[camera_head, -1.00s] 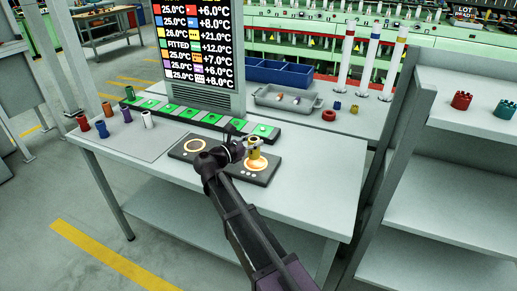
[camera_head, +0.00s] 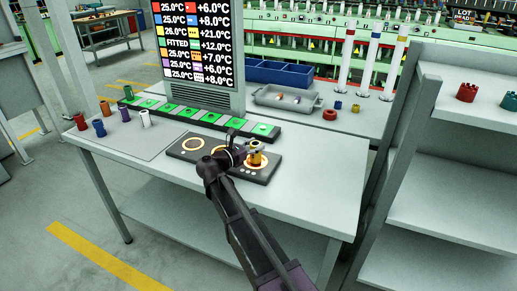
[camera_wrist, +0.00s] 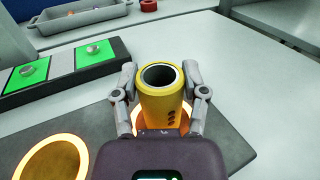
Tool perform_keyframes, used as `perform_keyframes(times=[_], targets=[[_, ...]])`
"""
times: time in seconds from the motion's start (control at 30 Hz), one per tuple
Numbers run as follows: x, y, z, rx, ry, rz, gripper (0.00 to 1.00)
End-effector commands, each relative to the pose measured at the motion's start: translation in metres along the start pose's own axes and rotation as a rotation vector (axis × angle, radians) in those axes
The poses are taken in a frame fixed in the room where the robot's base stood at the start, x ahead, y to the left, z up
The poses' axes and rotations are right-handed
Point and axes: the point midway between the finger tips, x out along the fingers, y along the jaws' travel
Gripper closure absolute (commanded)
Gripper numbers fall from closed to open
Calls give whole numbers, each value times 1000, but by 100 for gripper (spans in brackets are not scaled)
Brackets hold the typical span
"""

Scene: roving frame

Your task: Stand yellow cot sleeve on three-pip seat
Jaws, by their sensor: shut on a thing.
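The yellow cot sleeve (camera_wrist: 162,98) is upright between the two fingers of my gripper (camera_wrist: 160,100), which is shut on it. Its open top shows a pale lining and a dark bore, and dark dots mark its near side. In the head view the sleeve (camera_head: 255,157) is over the rightmost glowing ring seat of a dark seat block (camera_head: 199,157). In the wrist view parts of that seat's orange ring (camera_wrist: 137,113) show on both sides of the sleeve. The sleeve's bottom is hidden, so I cannot tell whether it touches the seat.
A second glowing ring (camera_wrist: 52,158) lies left of the sleeve. A strip of green pads (camera_head: 210,118) runs behind the block. Several coloured sleeves (camera_head: 100,128) stand at the bench's left. A grey tray (camera_head: 285,98) is behind. The bench's right side is clear.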

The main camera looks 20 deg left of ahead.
Motion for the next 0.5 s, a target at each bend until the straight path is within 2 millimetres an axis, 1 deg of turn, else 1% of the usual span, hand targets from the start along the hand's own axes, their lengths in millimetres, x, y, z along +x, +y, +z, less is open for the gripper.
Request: perform_keyframes(times=[0.2,0.37,0.4,0.47,0.5], targets=[[0,0,1,0,0,0,96],[0,0,-3,0,0,0,96],[0,0,-3,0,0,0,40],[0,0,-2,0,0,0,23],[0,0,-2,0,0,0,11]])
